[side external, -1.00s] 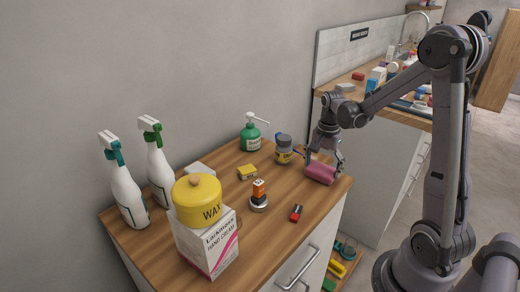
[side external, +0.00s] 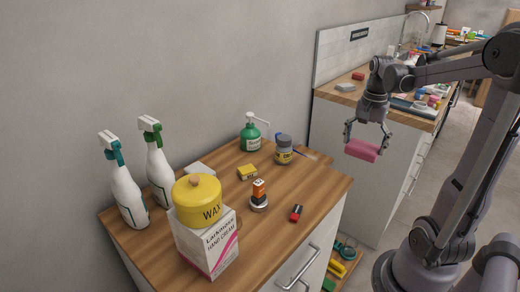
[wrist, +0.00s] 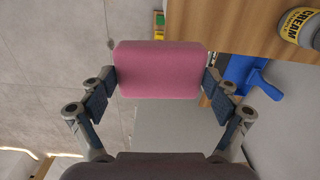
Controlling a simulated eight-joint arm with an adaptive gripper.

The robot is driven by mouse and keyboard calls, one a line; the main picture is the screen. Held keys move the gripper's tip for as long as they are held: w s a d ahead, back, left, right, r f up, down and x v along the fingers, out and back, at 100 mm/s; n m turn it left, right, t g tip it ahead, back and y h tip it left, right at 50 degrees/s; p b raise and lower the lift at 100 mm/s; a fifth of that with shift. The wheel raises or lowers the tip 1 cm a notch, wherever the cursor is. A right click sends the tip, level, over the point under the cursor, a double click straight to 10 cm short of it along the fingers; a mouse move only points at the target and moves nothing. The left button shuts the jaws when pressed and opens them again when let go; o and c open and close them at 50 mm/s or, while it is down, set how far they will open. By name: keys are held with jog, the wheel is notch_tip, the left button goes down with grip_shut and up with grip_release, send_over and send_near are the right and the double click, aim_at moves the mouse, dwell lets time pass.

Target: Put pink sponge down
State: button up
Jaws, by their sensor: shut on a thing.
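The pink sponge (side external: 362,149) is a rounded block held in the air, just off the right end of the near wooden counter (side external: 310,205) in the side view. My gripper (side external: 366,140) points down and is shut on the sponge's two ends. In the wrist view the sponge (wrist: 160,69) sits between both fingers (wrist: 160,85), over the floor beside the wooden top.
A far counter (side external: 400,115) holds several items.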

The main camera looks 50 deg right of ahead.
jog(key=shift+s+a+r, duration=0.15)
jog(key=shift+a+r, duration=0.05)
jog(key=shift+a, duration=0.1)
jog(key=shift+m, duration=0.4)
jog(key=w+a+f, duration=0.2)
jog(key=w+a, duration=0.1)
jog(key=a, duration=0.1)
jog(key=w+a+f, duration=0.2)
jog(key=w+a, duration=0.1)
jog(key=a, duration=0.2)
jog(key=w+a+f, duration=0.2)
jog(key=w+a, duration=0.1)
jog(key=a, duration=0.1)
jog(key=shift+w+a, duration=0.15)
jog(key=shift+a, duration=0.25)
jog(key=shift+w+a+f, duration=0.3)
jog(key=shift+w+f, duration=0.05)
jog(key=shift+f, duration=2)
jog(key=shift+f, duration=0.15)
jog(key=o, duration=0.6)
